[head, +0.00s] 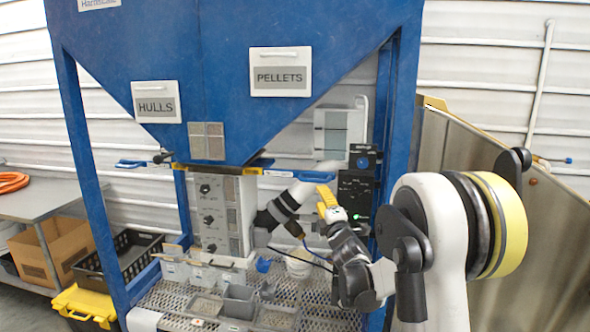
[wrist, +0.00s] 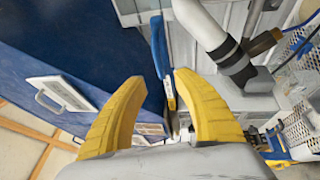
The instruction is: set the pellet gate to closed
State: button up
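The blue hopper (head: 215,60) has a PELLETS label (head: 280,75) on its right side. The pellet gate's blue handle (head: 318,175) sticks out to the right under the hopper, at the end of a flat metal strip. My gripper (head: 327,198), with yellow fingers, is just below and beside this handle. In the wrist view my gripper (wrist: 161,76) is open. The blue handle (wrist: 160,45) lies in line with the gap between the fingertips. I cannot tell whether it is between them in depth, and I see no grip on it.
The HULLS label (head: 156,104) and another blue handle (head: 131,163) are on the left. A white pipe with a black collar (head: 283,207) is close to my gripper, as is a black control box (head: 357,195). Small bins (head: 237,303) stand on the mesh shelf below.

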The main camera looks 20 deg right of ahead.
aim_at(313, 180)
jog(key=x, duration=1)
jog(key=shift+w+d+r, duration=0.1)
jog(key=shift+r, duration=0.05)
grip_shut()
